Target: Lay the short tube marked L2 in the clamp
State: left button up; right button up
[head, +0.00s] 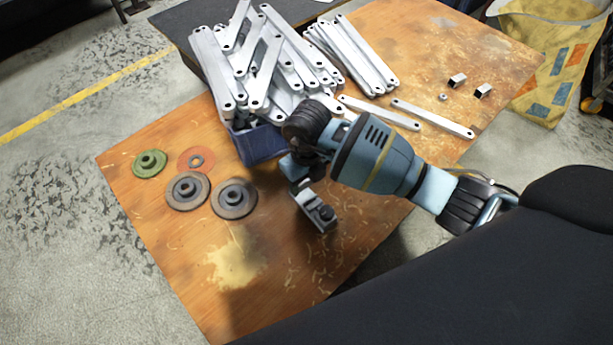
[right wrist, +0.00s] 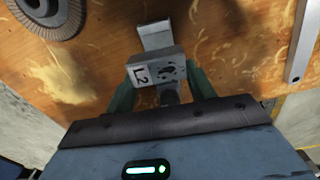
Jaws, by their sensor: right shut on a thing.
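My right gripper (head: 304,188) is low over the front part of the wooden table. In the right wrist view its two dark green fingers (right wrist: 162,84) close on both sides of a short grey piece marked L2 (right wrist: 142,74). A narrower grey metal piece (right wrist: 153,36) shows just beyond it. In the head view a grey block with a dark round part (head: 319,214) is below the gripper; it may be the clamp. I cannot tell whether the L2 tube rests in it or is held above it. My left gripper is out of view.
A heap of metal brackets (head: 262,60) fills a blue bin (head: 258,145) behind the gripper. Several discs, one grey (head: 234,198) and one green (head: 149,163), lie at left. Two short tubes (head: 457,80) and loose flat bars (head: 432,117) lie at right. The table front is clear.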

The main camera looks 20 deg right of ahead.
aim_at(307, 187)
jog(key=shift+f+b, duration=1.5)
jog(key=shift+f, duration=0.35)
jog(key=shift+f+b, duration=0.45)
jog(key=shift+f, duration=0.8)
jog(key=o, duration=1.1)
jog(key=shift+r, duration=0.1)
